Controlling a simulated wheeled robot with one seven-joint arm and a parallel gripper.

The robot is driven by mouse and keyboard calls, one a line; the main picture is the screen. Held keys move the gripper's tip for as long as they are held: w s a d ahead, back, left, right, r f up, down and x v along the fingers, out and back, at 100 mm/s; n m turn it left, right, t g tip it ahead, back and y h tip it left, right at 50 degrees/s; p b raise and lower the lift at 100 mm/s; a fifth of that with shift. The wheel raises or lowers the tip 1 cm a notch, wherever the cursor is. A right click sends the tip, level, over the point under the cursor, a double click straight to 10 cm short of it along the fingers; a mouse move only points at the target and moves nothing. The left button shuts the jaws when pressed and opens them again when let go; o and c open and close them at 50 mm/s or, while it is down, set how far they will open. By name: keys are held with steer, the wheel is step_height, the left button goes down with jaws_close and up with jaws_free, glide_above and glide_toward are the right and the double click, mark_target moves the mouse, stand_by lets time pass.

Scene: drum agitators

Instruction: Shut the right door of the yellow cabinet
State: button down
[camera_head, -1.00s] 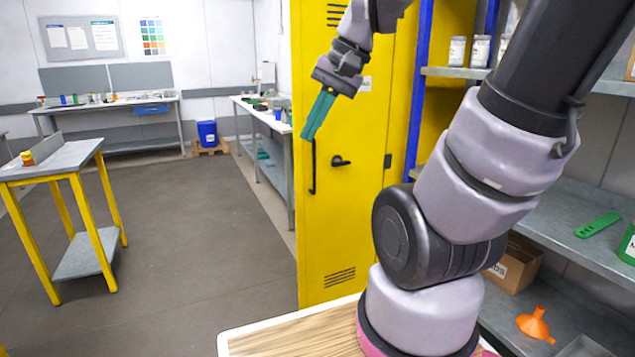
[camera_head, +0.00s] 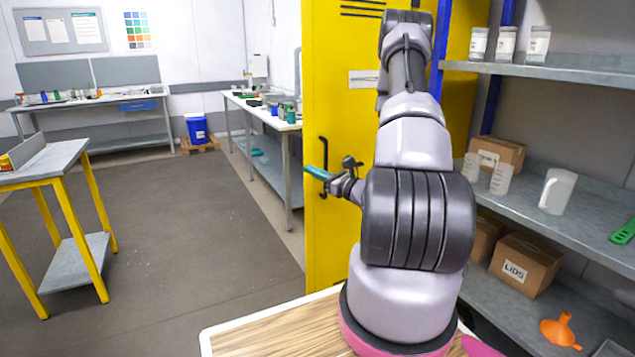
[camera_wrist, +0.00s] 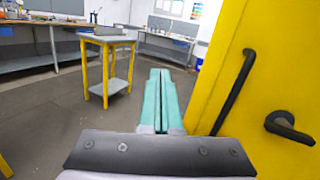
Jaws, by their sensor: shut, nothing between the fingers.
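The yellow cabinet door (camera_head: 335,100) stands open, swung outward, its face toward me in the head view. It fills the right of the wrist view (camera_wrist: 268,65). Its long black pull handle (camera_wrist: 235,92) and black lever (camera_wrist: 290,127) show there; the pull also shows in the head view (camera_head: 323,152). My gripper (camera_head: 307,170) has teal fingers, shut and empty, pointing left past the door near the pull handle. In the wrist view the fingers (camera_wrist: 158,75) lie just left of the door's free edge. Any contact with the door cannot be told. The cabinet's inside is mostly hidden.
Metal shelves (camera_head: 580,225) with jars, boxes and an orange funnel (camera_head: 560,330) stand at the right. A yellow-legged table (camera_head: 60,165) stands at the left. A long side bench (camera_head: 262,112) lies behind the door. The grey floor (camera_head: 190,235) between is clear.

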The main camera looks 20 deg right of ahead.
steer(key=s+d+f+m+h, duration=0.2)
steer(key=d+f+m+h, duration=0.3)
steer(key=d+f+h, duration=0.3)
steer(key=w+f, duration=0.1)
steer(key=w, duration=1.3)
steer(key=shift+a+f+m+y, duration=0.15)
steer(key=shift+a+m+y, duration=0.15)
steer(key=shift+a+y, duration=0.1)
